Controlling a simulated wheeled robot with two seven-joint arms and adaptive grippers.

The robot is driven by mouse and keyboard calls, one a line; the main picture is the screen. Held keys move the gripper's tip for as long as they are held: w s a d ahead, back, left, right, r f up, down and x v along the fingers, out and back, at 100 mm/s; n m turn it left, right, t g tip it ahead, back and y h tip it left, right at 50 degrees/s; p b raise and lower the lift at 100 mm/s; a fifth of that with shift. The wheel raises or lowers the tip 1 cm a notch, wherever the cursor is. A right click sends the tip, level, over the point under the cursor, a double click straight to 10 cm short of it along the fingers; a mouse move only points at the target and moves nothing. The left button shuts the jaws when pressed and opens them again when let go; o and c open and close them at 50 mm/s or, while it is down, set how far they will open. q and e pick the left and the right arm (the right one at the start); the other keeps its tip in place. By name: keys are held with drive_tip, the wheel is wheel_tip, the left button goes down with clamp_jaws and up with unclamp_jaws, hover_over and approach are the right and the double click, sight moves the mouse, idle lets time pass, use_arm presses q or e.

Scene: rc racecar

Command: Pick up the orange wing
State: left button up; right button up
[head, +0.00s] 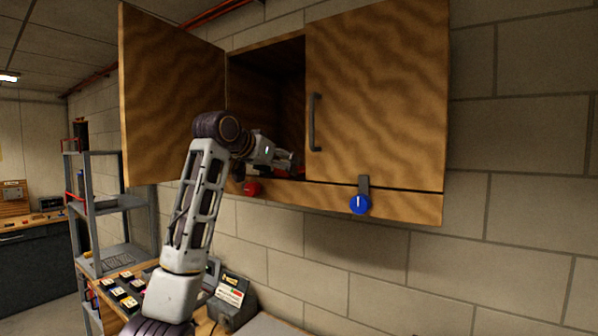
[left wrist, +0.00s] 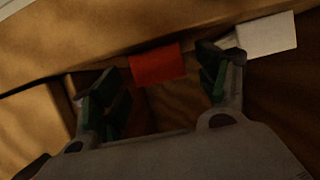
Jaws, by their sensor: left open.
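My left arm reaches up into the open left side of the wooden cabinet (head: 376,90). My left gripper (head: 290,166) is at the cabinet opening, just above its bottom edge. In the left wrist view the left gripper (left wrist: 160,88) is open and empty. A flat red-orange piece (left wrist: 155,65), which looks like the orange wing, lies between and just beyond the fingertips. Whether a finger touches it I cannot tell. In the head view only a small reddish patch shows by the gripper. My right gripper is not in view.
A white block (left wrist: 266,35) lies beside the right finger. The left door (head: 165,95) stands open; the right door is closed. A red knob (head: 252,188) and a blue knob (head: 360,204) are on the cabinet's lower edge. A grey shelf (head: 120,203) stands at left.

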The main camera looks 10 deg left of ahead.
use_arm(q)
drive_tip(key=c, duration=1)
drive_tip(key=shift+r, duration=0.15)
drive_tip(key=shift+c, duration=0.2)
wheel_tip(320, 180, up, 10)
drive_tip(key=b, duration=0.1)
idle(0.5)
idle(0.5)
